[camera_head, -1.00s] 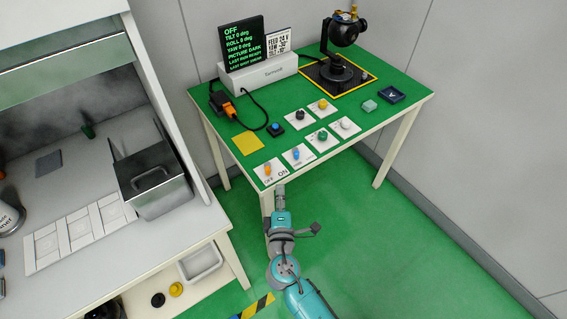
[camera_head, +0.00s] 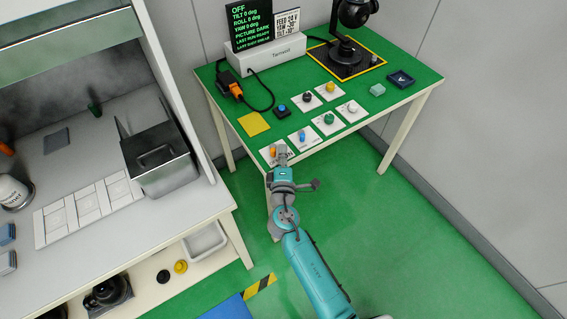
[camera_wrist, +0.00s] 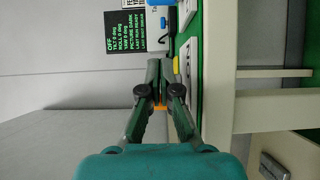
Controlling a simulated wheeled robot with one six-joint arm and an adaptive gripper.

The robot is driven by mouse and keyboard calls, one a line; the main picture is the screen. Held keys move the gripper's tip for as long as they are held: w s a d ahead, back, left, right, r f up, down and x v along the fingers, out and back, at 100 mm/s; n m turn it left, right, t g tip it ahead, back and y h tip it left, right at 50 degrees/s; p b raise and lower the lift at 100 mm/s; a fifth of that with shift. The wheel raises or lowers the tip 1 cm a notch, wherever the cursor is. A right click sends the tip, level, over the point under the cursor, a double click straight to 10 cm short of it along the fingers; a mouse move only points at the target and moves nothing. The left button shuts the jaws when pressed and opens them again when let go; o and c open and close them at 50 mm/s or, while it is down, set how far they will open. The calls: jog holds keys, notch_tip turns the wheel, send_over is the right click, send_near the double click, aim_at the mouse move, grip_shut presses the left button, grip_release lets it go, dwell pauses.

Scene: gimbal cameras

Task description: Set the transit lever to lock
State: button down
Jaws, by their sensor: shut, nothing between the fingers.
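On the front edge of the green table in the head view are two white plates with levers. One carries an orange lever (camera_head: 273,150) and ON lettering. Beside it is a blue lever (camera_head: 302,135) on its own plate. I cannot read which lever is labelled transit. My gripper (camera_head: 281,150) is shut and empty, at the front edge by the orange lever, partly covering its plate. In the wrist view the fingers (camera_wrist: 166,84) are together, and an orange part (camera_wrist: 160,108) shows between and behind them. I cannot tell whether they touch the lever.
A blue button (camera_head: 282,110), a yellow pad (camera_head: 254,124) and a cable lie to the left. A black display (camera_head: 251,25) reads OFF. A gimbal camera (camera_head: 349,50) stands at the back right.

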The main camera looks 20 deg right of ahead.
aim_at(290, 150)
jog(key=w, duration=0.1)
jog(key=w+d, duration=0.1)
jog(key=shift+w+d, duration=0.25)
jog(key=shift+w, duration=0.05)
jog(key=shift+s+d, duration=0.1)
jog(key=shift+d, duration=1.5)
